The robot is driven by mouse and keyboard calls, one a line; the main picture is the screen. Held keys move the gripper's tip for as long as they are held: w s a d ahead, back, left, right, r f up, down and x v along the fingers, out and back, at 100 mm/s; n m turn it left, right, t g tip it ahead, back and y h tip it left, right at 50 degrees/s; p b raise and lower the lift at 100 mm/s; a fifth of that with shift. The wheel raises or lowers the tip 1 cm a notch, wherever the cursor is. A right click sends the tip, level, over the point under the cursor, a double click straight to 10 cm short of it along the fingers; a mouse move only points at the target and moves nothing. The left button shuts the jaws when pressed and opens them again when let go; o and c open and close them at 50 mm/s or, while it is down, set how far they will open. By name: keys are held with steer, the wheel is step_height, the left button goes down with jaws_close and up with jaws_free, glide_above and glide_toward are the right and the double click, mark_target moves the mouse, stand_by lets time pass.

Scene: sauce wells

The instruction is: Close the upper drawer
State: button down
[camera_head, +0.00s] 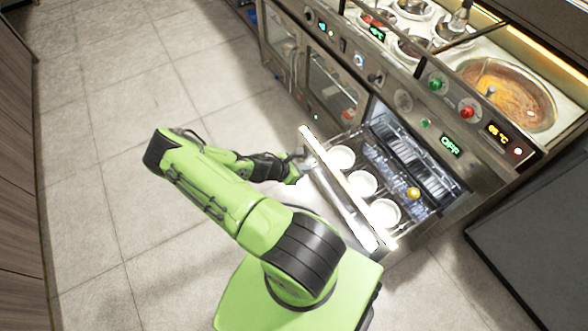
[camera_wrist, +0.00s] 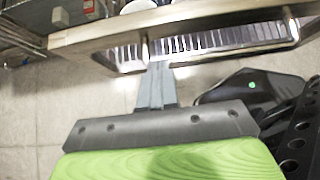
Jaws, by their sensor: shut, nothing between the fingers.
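The upper drawer (camera_head: 345,192) stands pulled out from the stainless counter in the head view. White bowls (camera_head: 362,183) sit in a row behind its bright front panel, with racks further in. My gripper (camera_head: 302,165) is at the outer side of the drawer front, near its far-left end. In the wrist view my gripper's fingers (camera_wrist: 157,82) are together with nothing between them. They point at the drawer's metal front (camera_wrist: 200,22), close to its lower edge; I cannot tell whether they touch it.
Glass-fronted compartments (camera_head: 333,88) are left of the drawer. Control knobs, displays and sauce wells (camera_head: 507,95) are on the counter above. A dark panel (camera_head: 535,245) stands at the right. The tiled floor (camera_head: 110,130) at the left is clear.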

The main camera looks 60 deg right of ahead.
mark_target(324, 165)
steer(key=d, duration=0.1)
steer(key=s+d+f, duration=0.1)
steer(key=d, duration=0.1)
steer(key=s+d+b, duration=0.1)
steer(key=shift+s+d+f, duration=0.2)
steer(key=shift+d, duration=0.2)
steer(key=shift+s, duration=0.1)
